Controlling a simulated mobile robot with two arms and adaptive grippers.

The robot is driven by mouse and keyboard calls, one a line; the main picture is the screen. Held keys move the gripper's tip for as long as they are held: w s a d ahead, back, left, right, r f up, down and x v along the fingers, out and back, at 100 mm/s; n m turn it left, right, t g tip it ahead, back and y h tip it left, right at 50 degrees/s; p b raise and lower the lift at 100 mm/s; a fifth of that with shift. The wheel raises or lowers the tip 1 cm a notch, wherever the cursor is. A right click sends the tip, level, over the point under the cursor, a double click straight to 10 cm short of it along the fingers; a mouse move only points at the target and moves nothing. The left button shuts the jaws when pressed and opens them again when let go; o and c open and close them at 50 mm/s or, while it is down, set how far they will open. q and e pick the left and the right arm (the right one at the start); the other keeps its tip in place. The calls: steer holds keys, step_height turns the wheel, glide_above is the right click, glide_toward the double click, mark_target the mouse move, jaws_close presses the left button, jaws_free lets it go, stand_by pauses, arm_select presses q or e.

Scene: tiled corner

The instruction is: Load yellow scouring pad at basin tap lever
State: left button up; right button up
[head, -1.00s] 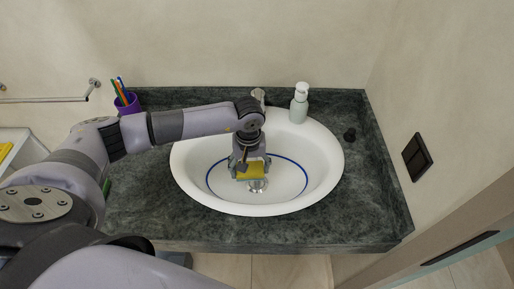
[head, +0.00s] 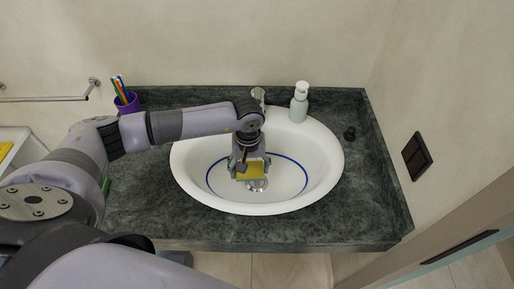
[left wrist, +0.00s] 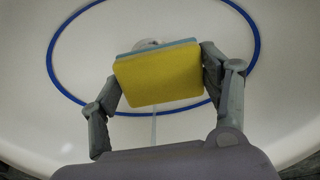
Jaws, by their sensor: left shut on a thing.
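The yellow scouring pad (head: 250,172) is between the fingers of my left gripper (head: 249,171), over the inside of the white basin (head: 318,178). In the left wrist view my left gripper (left wrist: 163,88) is shut on the pad (left wrist: 160,77), one finger at each side; the pad has a blue layer along its far edge. The basin tap (head: 258,95) stands at the back of the basin, partly hidden behind my left arm. Its lever cannot be made out clearly. My right gripper is not in view.
A soap dispenser (head: 299,102) stands right of the tap. A purple cup (head: 127,103) with brushes is at the back left of the dark counter (head: 300,226). The counter's right side is mostly clear.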

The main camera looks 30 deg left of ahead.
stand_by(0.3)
arm_select(q)
steer(key=s+r+p, duration=0.2)
steer(key=s+r, duration=0.2)
steer(key=s, duration=0.1)
steer(key=shift+d+p, duration=0.35)
steer(key=shift+d, duration=0.1)
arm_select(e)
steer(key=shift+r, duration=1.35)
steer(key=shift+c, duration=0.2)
